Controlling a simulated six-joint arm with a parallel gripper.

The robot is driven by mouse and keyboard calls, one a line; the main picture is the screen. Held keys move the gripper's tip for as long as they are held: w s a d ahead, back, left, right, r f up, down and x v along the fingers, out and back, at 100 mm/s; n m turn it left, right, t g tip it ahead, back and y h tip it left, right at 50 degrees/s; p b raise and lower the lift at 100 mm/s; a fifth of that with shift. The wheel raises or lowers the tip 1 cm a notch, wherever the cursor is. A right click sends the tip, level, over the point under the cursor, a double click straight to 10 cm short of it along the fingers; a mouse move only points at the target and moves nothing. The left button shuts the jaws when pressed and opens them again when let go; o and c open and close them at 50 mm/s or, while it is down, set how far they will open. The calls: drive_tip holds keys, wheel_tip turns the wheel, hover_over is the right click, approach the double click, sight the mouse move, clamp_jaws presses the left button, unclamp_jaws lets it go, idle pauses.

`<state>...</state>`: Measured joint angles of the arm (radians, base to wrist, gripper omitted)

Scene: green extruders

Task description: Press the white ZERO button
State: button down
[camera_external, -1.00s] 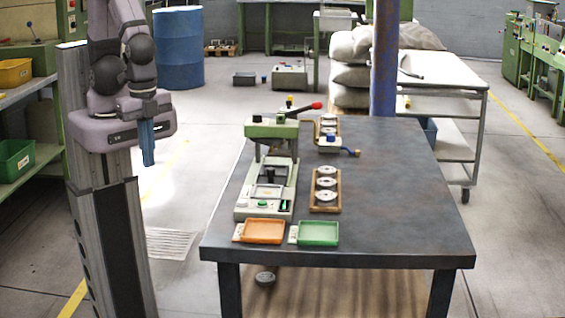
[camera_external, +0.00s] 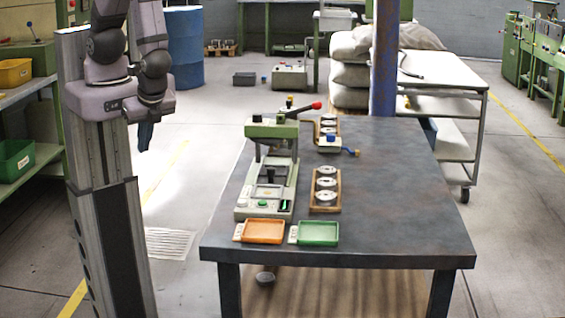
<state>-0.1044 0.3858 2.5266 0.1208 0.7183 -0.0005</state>
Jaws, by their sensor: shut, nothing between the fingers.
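A green and pale grey press-like device (camera_external: 270,170) stands on the left part of the dark table, with a red-tipped lever pointing right. Its front panel (camera_external: 262,208) carries a few small controls, one of them greenish. They are too small for me to read a ZERO label or pick out the white button for sure. My gripper (camera_external: 145,140) is shut and empty. It points down, left of the table and well apart from the device.
An orange tray (camera_external: 264,231) and a green tray (camera_external: 318,233) lie at the table's front edge. A wooden rack (camera_external: 325,190) with round metal pieces stands right of the device. A blue-handled valve-like part (camera_external: 332,143) lies behind it. The table's right half is clear.

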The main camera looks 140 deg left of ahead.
drive_tip(key=s+a+m+g+y+p, duration=0.2)
drive_tip(key=s+a+m+y+p, duration=0.15)
drive_tip(key=a+m, duration=0.35)
drive_tip(key=m+t+y, duration=0.5)
drive_tip(key=m+t, duration=0.4)
drive_tip(key=m, duration=1.3)
hover_over(242, 202)
drive_tip(key=f, duration=0.2)
drive_tip(key=s+d+f, duration=0.1)
drive_tip(key=shift+f, duration=0.25)
drive_tip(key=shift+f, duration=0.1)
wheel_tip(242, 202, down, 9)
drive_tip(key=b, duration=0.7)
drive_tip(key=shift+r+b, duration=0.2)
drive_tip(key=shift+b, duration=0.15)
drive_tip(key=shift+f, duration=0.1)
drive_tip(key=shift+f+b, duration=0.35)
drive_tip(key=shift+b, duration=0.1)
